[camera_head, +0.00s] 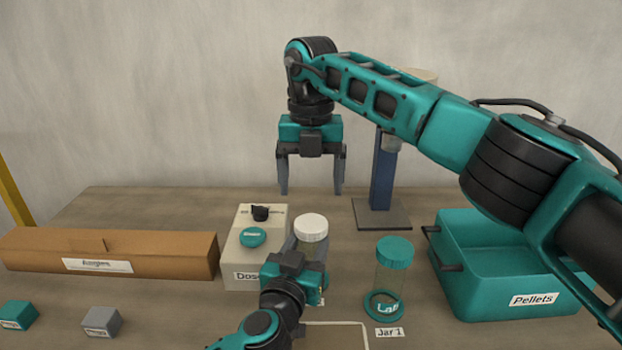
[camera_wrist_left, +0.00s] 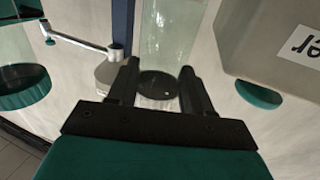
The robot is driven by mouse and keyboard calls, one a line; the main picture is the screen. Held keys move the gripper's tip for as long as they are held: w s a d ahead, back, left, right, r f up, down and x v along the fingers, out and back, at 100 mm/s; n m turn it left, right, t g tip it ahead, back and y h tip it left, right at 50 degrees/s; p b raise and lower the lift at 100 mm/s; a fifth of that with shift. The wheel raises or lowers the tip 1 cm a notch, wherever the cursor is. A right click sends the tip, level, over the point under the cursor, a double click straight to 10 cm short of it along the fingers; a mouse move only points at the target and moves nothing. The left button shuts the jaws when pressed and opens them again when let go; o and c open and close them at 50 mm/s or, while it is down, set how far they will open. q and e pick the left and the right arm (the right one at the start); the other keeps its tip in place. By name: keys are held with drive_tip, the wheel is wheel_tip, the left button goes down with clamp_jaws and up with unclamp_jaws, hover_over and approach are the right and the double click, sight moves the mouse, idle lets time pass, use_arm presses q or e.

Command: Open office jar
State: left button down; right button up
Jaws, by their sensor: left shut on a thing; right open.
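A clear jar with a white lid (camera_head: 311,227) stands upright just right of the beige dosing box. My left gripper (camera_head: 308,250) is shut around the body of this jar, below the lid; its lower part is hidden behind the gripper. In the left wrist view the clear jar body (camera_wrist_left: 168,35) is between the two fingers. A second clear jar with a teal lid (camera_head: 394,250) stands on a teal ring behind a "Jar 1" label (camera_head: 389,332). My right gripper (camera_head: 311,188) is open and empty, pointing down, above and behind the white lid.
The beige box (camera_head: 244,268) with a black knob and teal button (camera_head: 253,237) is close on the left. A teal "Pellets" bin (camera_head: 500,300) stands right, a long brown box (camera_head: 150,265) left. A blue post (camera_head: 383,180) rises behind. Small teal and grey blocks lie front left.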

sight(311, 223)
drive_tip(key=m, duration=1.3)
drive_tip(key=shift+f, duration=4.05)
